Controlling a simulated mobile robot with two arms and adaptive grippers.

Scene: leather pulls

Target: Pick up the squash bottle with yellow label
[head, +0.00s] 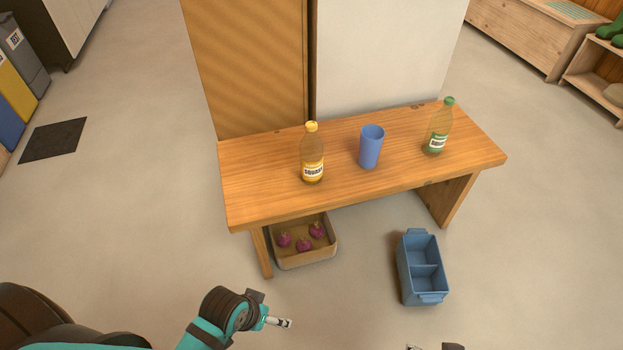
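The squash bottle with yellow label (312,158) stands upright on the left half of the wooden bench (260,192). It has a yellow cap and a yellow and white label. A second bottle (438,128), with green cap and green label, stands upright near the bench's right end. My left gripper (288,323) is low in front of the bench, well apart from the bottle; I cannot tell if its fingers are open or shut. Only a small part of my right gripper (432,347) shows at the bottom edge, and its state is unclear.
A blue cup (371,147) stands between the bottles. A box (307,262) with several purple onions sits under the bench. A blue divided crate (402,272) stands on the floor at right. Panels rise behind the bench. The floor in front is mostly clear.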

